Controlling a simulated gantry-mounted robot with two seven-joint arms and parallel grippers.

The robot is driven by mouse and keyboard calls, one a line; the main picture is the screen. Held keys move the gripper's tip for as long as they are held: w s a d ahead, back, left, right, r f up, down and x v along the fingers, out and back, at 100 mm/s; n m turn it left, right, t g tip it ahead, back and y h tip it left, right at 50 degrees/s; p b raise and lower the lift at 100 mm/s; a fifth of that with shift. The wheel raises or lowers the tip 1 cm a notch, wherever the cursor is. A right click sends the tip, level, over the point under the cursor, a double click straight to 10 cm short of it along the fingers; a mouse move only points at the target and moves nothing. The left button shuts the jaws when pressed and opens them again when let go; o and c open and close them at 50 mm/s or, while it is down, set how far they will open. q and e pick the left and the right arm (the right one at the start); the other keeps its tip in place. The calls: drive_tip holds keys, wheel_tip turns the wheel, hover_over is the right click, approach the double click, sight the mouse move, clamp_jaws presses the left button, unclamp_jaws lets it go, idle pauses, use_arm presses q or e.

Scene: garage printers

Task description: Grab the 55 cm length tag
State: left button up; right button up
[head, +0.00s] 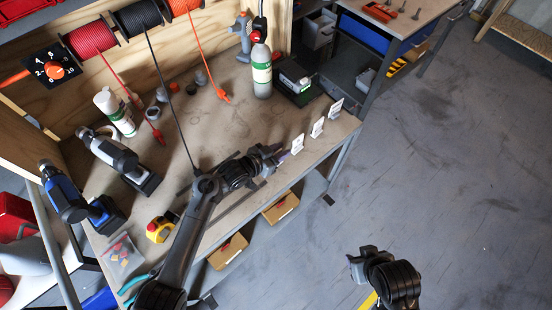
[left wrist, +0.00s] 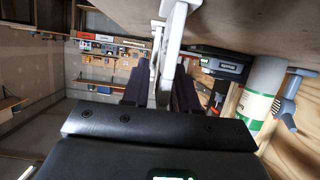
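Three small white tags stand in a row along the right edge of the workbench: a near tag (head: 297,144), a middle tag (head: 317,127) and a far tag (head: 336,108). Their print is too small to read, so I cannot tell which says 55 cm. My left gripper (head: 281,154) is beside the near tag at bench height. In the left wrist view the fingers (left wrist: 160,88) stand apart, with white tags (left wrist: 172,45) showing between and beyond them; I see no clear grip. My right gripper (head: 359,264) hangs over the floor, away from the bench.
A grey bottle with a green label (head: 262,72) and a black box (head: 296,78) stand behind the tags. Drills (head: 115,155), a yellow tape measure (head: 160,228) and cable spools (head: 90,38) are to the left.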

use_arm(q)
clamp_jaws()
drive_tip(key=shift+r, duration=0.1)
